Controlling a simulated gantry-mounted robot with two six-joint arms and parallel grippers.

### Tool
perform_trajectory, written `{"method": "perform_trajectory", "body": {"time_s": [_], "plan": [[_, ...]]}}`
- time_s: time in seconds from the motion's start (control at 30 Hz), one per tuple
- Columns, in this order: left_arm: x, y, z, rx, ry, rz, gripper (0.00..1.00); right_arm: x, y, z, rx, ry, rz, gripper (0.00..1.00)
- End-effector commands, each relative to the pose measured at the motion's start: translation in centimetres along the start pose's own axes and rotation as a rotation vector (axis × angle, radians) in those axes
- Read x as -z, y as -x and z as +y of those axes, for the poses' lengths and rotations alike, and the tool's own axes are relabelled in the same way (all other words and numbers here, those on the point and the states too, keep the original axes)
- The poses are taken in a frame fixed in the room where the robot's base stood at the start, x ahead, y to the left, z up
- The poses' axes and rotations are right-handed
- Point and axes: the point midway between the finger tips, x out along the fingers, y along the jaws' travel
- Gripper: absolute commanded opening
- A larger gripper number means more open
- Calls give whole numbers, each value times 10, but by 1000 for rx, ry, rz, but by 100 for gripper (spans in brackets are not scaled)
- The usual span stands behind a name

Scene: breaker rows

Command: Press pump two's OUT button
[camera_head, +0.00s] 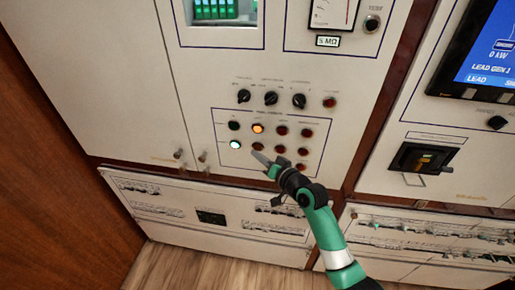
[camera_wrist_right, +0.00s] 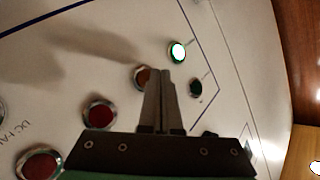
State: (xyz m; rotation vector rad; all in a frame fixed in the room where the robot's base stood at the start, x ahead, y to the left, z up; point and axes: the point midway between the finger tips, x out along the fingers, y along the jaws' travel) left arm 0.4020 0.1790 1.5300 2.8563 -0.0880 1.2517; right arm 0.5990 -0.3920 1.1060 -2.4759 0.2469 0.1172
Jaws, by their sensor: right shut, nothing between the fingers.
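A lit orange button (camera_head: 258,128) and a red button (camera_head: 281,131) are in the top row. I cannot read which is pump two's OUT. My right gripper (camera_head: 258,156) is shut and empty, its tips near the lower row. My left gripper is not in view.
Black rotary knobs (camera_head: 271,98) sit above the panel. A handled switch (camera_head: 421,157) and a screen (camera_head: 487,50) are on the cabinet at the right. Door knobs (camera_head: 202,157) stick out left of the panel. The cabinet face further left is clear.

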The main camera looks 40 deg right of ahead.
Motion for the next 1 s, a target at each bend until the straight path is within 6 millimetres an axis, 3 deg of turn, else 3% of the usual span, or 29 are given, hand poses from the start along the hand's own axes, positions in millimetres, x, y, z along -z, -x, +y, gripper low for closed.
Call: {"method": "perform_trajectory", "body": {"time_s": [1.0], "plan": [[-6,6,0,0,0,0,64,5,-7,5,0,0,0,0]]}}
